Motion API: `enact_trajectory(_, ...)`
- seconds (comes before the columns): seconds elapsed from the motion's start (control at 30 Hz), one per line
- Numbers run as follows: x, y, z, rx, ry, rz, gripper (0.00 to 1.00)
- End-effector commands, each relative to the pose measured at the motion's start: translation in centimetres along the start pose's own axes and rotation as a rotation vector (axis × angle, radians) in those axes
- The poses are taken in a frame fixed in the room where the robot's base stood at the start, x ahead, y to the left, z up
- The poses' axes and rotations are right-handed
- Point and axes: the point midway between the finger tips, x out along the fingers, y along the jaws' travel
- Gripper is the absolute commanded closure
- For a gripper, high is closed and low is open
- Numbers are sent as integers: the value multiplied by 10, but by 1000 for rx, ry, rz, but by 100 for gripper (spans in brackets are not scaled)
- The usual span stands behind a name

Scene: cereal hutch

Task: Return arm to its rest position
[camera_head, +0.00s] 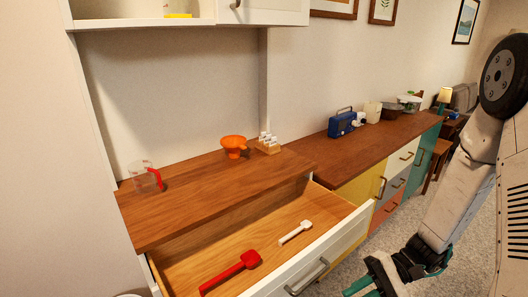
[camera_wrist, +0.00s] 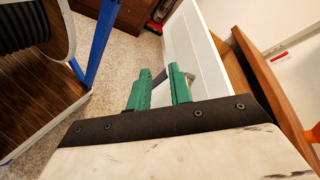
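My gripper (camera_head: 366,279) is at the lower right of the head view, to the right of the open drawer's white front (camera_head: 335,258). Its green fingers also show in the wrist view (camera_wrist: 160,76), with a gap between them, so it is open. I see nothing held in it. The drawer's metal handle (camera_head: 307,278) stands apart from the fingers in the head view. In the wrist view the drawer front (camera_wrist: 196,50) rises just beyond and to the right of the fingers.
The open drawer holds a red scoop (camera_head: 234,270) and a white scoop (camera_head: 295,232). On the wooden counter (camera_head: 205,190) are a measuring cup (camera_head: 146,176), an orange funnel-like item (camera_head: 233,145) and a small rack (camera_head: 268,144). Carpet (camera_head: 405,225) is free right of the cabinets.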

Motion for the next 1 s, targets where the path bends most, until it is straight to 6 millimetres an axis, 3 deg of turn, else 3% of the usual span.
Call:
enact_trajectory(0.37,-35,-26,92,41,75,510,79)
enact_trajectory(0.7,-71,-47,161,-43,353,882,79)
enact_trajectory(1.0,-92,-70,216,-246,615,1073,79)
